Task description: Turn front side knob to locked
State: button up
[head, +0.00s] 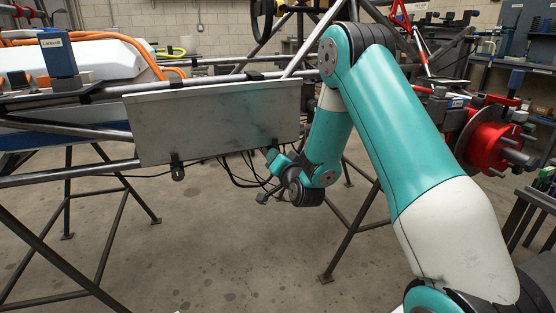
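A grey metal side panel (215,122) hangs from the tubes of the chassis at the middle left. A small black knob or latch (177,171) sits on its lower edge, left of centre, and hangs downward. The lettering and exact setting of this knob are too small to read. My gripper (266,177) is below the panel's lower right corner, right of the visible knob and apart from it.
Thin black cables (240,172) hang below the panel near my gripper. A red brake hub (492,143) is at right. Stand legs (110,232) rise from the open concrete floor.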

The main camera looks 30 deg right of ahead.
jog(key=shift+a+f+n, duration=0.2)
jog(key=shift+a+n, duration=0.05)
jog(key=shift+n, duration=0.25)
jog(key=o, duration=0.8)
jog(key=shift+o, duration=0.7)
jog(key=shift+d+r, duration=0.1)
jog(key=shift+d, duration=0.05)
jog(key=b+v, duration=1.7)
jog(key=b, duration=0.7)
jog(key=shift+s+b, duration=0.2)
jog(key=shift+b, duration=0.1)
